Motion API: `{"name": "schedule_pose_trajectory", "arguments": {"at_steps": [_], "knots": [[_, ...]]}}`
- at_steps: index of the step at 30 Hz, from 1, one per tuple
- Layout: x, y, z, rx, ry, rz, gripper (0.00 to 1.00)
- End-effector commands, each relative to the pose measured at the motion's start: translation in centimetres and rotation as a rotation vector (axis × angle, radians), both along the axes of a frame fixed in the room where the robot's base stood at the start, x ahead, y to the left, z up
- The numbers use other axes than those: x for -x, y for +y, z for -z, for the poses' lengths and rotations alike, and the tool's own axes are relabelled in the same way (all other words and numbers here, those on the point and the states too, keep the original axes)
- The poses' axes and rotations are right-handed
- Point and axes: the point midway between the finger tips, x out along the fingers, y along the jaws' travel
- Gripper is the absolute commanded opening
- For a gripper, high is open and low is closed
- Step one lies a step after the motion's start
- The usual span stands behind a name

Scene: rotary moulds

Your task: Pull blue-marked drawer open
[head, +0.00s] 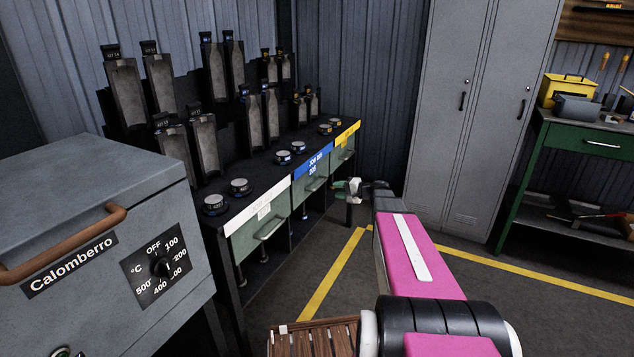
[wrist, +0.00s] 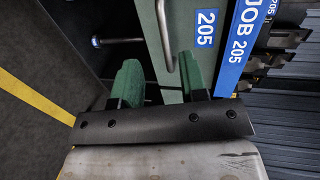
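The blue-marked drawer (head: 312,183) is the middle one in the bench, under a blue label strip (head: 312,161); its green front looks shut. In the wrist view its green front (wrist: 205,80) carries a blue 205 tag, and its grey bar handle (wrist: 163,35) runs down from the top edge. My gripper (head: 348,188) is in front of the bench, right of this drawer. In the wrist view my gripper (wrist: 159,68) is open, its green fingers apart. The handle's lower end appears between the fingers; I cannot tell whether they touch it.
A white-marked drawer (head: 258,222) is left of it, a yellow-marked drawer (head: 342,150) right of it. Black-based discs and upright moulds stand on the bench top (head: 262,170). A grey oven (head: 100,220) is at left, a locker (head: 470,110) behind.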

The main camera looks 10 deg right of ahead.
Motion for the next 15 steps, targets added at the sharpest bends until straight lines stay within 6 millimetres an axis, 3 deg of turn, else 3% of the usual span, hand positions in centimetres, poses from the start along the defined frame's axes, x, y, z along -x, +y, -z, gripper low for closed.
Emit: {"name": "schedule_pose_trajectory", "arguments": {"at_steps": [5, 15], "knots": [[-0.9, 0.4, 0.0, -0.017, -0.008, 0.007, 0.39], [-4.2, 4.9, 1.2, -0.014, -0.006, 0.006, 0.39]]}}
